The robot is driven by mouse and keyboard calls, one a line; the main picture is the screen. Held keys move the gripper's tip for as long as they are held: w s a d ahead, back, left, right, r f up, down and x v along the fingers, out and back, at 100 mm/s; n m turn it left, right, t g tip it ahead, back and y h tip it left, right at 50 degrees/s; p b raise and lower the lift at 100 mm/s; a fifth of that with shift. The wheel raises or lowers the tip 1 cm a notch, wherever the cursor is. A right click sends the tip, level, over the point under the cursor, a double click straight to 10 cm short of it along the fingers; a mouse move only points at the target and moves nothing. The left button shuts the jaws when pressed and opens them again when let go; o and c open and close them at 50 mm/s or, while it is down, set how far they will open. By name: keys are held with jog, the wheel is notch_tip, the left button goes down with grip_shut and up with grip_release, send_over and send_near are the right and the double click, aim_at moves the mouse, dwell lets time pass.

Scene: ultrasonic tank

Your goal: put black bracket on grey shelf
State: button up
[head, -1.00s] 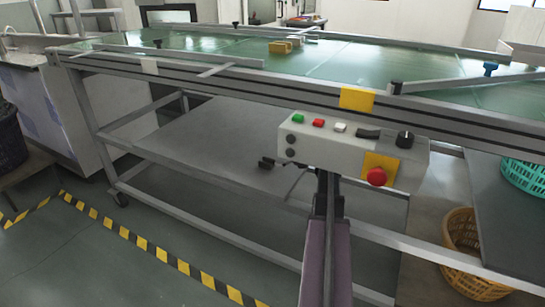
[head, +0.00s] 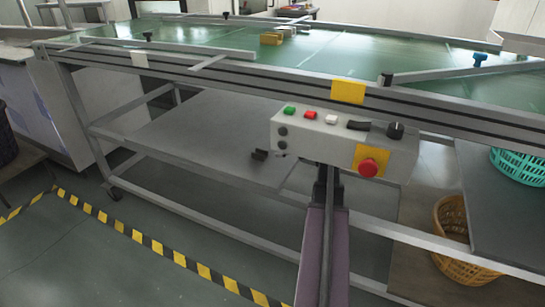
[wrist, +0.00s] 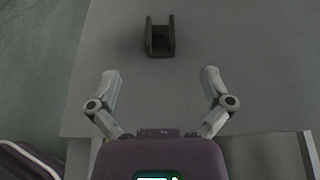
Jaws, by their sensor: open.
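The black bracket (wrist: 160,49) is a small U-shaped piece. In the wrist view it lies on the grey shelf (wrist: 240,105), ahead of my fingertips. In the head view the bracket (head: 259,154) is a small dark shape on the grey lower shelf (head: 190,135), just left of the control box. My gripper (wrist: 160,74) is open, with its two fingers spread wide and nothing between them. A gap separates the fingertips from the bracket. In the head view the control box hides most of my gripper.
The control box (head: 340,140) with buttons and a red knob hangs from the table frame above my arm. A green-topped table (head: 330,65) spans above the shelf. An orange basket (head: 455,235) and a teal basket (head: 520,163) are at right. The shelf left of the bracket is clear.

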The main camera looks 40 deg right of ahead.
jog(key=w+a+f+n+g, duration=0.1)
jog(key=a+n, duration=0.1)
jog(key=a, duration=0.2)
jog(key=w+a+f+n+g, duration=0.1)
jog(key=a+n, duration=0.1)
jog(key=a, duration=0.3)
jog(key=w+a+f+n+g, duration=0.1)
jog(key=a+f+n, duration=0.1)
jog(key=a, duration=0.2)
jog(key=shift+w+a+n+g+y, duration=0.1)
jog(key=shift+a+n+g+y, duration=0.1)
jog(key=shift+n+g+y, duration=0.2)
jog(key=s+a+f+n+g+h, duration=0.2)
jog(key=s+a+n+g, duration=0.1)
jog(key=a+n, duration=0.5)
jog(key=s+a+f+n+g+h, duration=0.2)
jog(key=a+n, duration=0.6)
jog(key=a, duration=0.6)
jog(key=s+a+f+n+g+h, duration=0.2)
jog(key=s+a+n, duration=0.3)
jog(key=a+n, duration=0.3)
jog(key=a+f+g, duration=0.1)
jog(key=a, duration=0.2)
jog(key=shift+a+f+n+g, duration=0.2)
jog(key=shift+f+n+g, duration=0.1)
jog(key=shift+g, duration=0.1)
jog(key=shift+r, duration=0.15)
notch_tip(320, 180, up, 4)
jog(key=p, duration=0.4)
